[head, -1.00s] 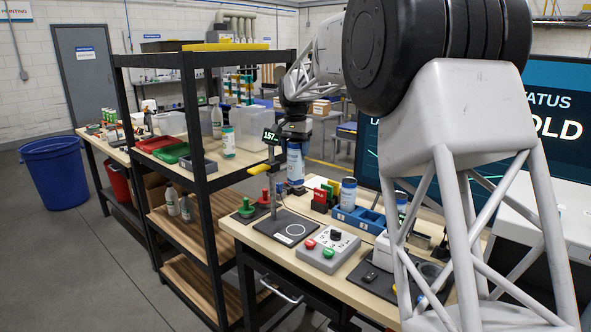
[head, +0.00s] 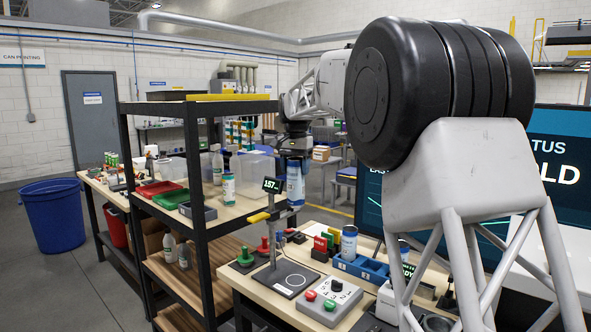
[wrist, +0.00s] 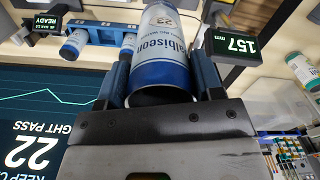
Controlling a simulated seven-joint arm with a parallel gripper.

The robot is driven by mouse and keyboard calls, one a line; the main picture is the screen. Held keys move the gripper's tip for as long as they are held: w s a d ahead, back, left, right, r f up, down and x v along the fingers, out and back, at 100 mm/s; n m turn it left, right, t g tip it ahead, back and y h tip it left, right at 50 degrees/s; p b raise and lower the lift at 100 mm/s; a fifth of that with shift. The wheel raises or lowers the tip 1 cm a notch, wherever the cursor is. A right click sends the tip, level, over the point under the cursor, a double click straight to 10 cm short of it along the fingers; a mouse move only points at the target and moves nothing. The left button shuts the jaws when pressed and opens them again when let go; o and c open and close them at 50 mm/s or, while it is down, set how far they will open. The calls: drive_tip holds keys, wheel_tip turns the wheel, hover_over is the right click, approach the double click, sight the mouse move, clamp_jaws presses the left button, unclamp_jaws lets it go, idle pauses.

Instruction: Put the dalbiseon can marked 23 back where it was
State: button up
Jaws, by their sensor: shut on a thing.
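My gripper (head: 296,158) is shut on a white and blue dalbiseon can (head: 295,190), held upright in the air above the bench. In the wrist view the can (wrist: 163,55) shows the number 23 and sits between the two blue fingers. One can (head: 348,243) stands at the blue rack (head: 366,269) on the bench. In the wrist view the rack (wrist: 100,28) has a can (wrist: 76,44) at one end and another (wrist: 128,45) partly hidden behind the held can.
A control box (head: 330,303) is in front. The black shelf (head: 195,160) at left bears another can (head: 228,189) and red and green trays. A large screen (head: 565,175) stands at right.

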drive_tip(key=shift+f, duration=0.1)
idle(0.3)
drive_tip(key=s+d+f+n, duration=0.15)
drive_tip(key=d+f, duration=0.35)
drive_tip(key=f, duration=0.5)
drive_tip(key=s+d+f+n, duration=0.1)
drive_tip(key=d+f+n, duration=0.3)
drive_tip(key=f, duration=0.7)
drive_tip(key=w+d+r+m, duration=0.1)
drive_tip(key=w+d+m, duration=0.1)
drive_tip(key=d, duration=0.7)
drive_tip(key=w+d+r+m, duration=0.2)
drive_tip(key=d+m, duration=0.1)
drive_tip(key=d, duration=0.7)
drive_tip(key=shift+w+m, duration=0.1)
drive_tip(key=shift+m, duration=0.15)
drive_tip(key=shift+f, duration=2.45)
